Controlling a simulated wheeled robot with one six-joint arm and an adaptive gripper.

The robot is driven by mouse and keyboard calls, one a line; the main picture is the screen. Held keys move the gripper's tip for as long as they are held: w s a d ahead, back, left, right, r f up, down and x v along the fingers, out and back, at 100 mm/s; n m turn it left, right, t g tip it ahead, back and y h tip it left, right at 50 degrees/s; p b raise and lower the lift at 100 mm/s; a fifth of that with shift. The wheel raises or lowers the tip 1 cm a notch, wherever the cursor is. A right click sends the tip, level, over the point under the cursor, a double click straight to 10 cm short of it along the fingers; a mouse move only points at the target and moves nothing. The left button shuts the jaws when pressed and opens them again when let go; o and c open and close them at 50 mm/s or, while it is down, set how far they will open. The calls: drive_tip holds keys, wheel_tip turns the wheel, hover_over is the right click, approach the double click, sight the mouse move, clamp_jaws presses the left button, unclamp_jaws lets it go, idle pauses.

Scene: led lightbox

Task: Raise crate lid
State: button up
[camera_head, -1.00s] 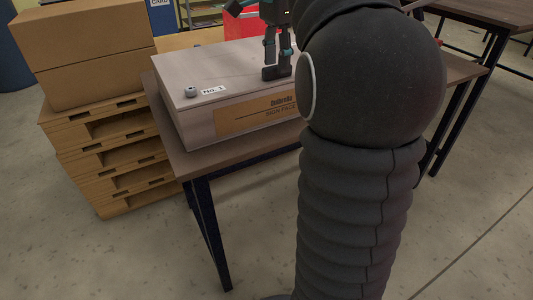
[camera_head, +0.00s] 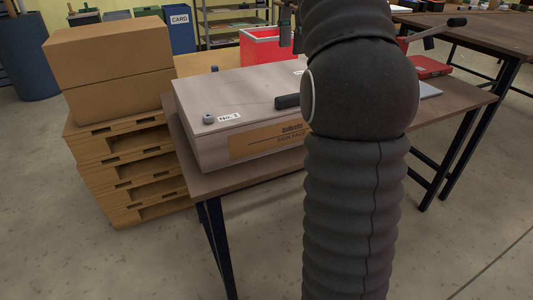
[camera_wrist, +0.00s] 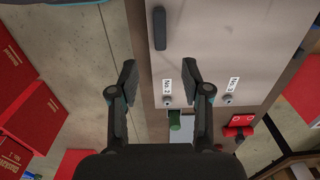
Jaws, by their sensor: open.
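The crate is a pale grey box whose flat lid (camera_head: 245,92) lies down level on the wooden table (camera_head: 180,160). A dark bar handle (camera_head: 288,101) sits on the lid near its front edge; it also shows in the wrist view (camera_wrist: 159,28). A small grey knob (camera_head: 208,118) stands beside a white number label (camera_head: 229,118). My gripper (camera_wrist: 160,67) is open and empty above the crate, with the handle ahead of its fingertips and apart from them. In the head view my arm hides most of the gripper and the crate's right part.
Cardboard boxes (camera_head: 110,60) on stacked pallets (camera_head: 130,165) stand left of the table. A red bin (camera_head: 265,48) is behind the crate. A red item (camera_head: 430,67) lies on the table at right. The floor in front is clear.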

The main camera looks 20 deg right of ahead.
drive_tip(key=s+a+f+n+t, duration=0.2)
drive_tip(key=s+a+f+n, duration=0.4)
drive_tip(key=s+f, duration=0.1)
drive_tip(key=s+a+f+n+t+b, duration=0.1)
drive_tip(key=s+a+f+n+t, duration=0.1)
drive_tip(key=s+a+f+n, duration=0.4)
wheel_tip(320, 180, down, 4)
drive_tip(key=shift+s+a+r+n, duration=0.15)
drive_tip(key=shift+s+n, duration=0.55)
drive_tip(key=shift+s, duration=0.45)
